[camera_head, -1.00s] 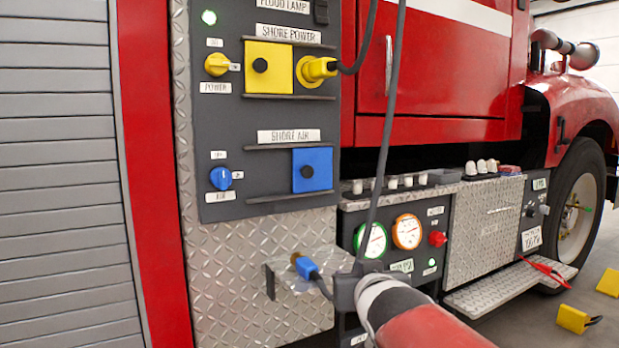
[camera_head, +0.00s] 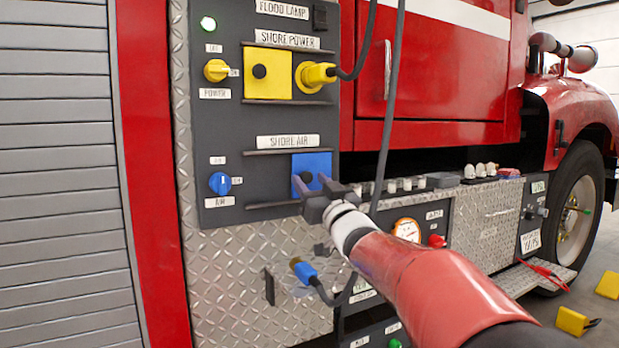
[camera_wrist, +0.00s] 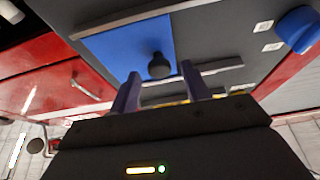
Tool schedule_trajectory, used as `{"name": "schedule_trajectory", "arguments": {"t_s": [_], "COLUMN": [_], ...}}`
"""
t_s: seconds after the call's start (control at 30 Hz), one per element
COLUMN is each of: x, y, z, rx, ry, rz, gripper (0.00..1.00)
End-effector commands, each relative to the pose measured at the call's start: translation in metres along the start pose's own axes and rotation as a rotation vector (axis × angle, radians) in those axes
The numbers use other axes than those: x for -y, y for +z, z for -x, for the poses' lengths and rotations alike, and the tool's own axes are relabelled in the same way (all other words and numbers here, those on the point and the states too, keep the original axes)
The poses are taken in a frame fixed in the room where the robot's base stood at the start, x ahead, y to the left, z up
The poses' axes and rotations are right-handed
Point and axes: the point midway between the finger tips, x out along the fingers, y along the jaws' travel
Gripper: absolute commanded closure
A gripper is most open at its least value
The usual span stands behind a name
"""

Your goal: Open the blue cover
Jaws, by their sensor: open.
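The blue cover (camera_head: 317,162) is a flat square with a dark round knob (camera_head: 306,177), set between two rails under the SHORE AIR label. It sits at the right end of the rails. My gripper (camera_head: 311,186) is in front of the cover's lower part, its fingers at the knob's height and partly hiding the cover. In the wrist view the cover (camera_wrist: 115,50) and knob (camera_wrist: 159,66) show just beyond the open fingers (camera_wrist: 160,90). The knob lies between the fingertips in that picture; I cannot tell whether they touch it.
A blue switch (camera_head: 220,183) is left of the cover. Above are a yellow cover (camera_head: 267,72) and a yellow plug (camera_head: 315,76) with a hanging cable. Below, a blue air connector (camera_head: 304,272) sits on a bracket.

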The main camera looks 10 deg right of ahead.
Motion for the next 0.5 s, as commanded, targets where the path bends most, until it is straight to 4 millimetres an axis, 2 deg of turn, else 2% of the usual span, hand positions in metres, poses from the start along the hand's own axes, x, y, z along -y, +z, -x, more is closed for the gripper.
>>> {"name": "schedule_trajectory", "arguments": {"t_s": [0.13,0.4,0.43,0.5], "x": [-0.0002,-0.0001,-0.0001,-0.0001], "y": [-0.0003,0.0005,0.0004,0.0004], "z": [-0.0118,-0.0136,-0.0135,-0.0135], "rx": [0.0,0.001,0.001,0.001], "ry": [0.001,0.001,0.001,0.001], "rz": [-0.001,-0.001,-0.001,0.0], "gripper": [0.53,0.53,0.54,0.63]}}
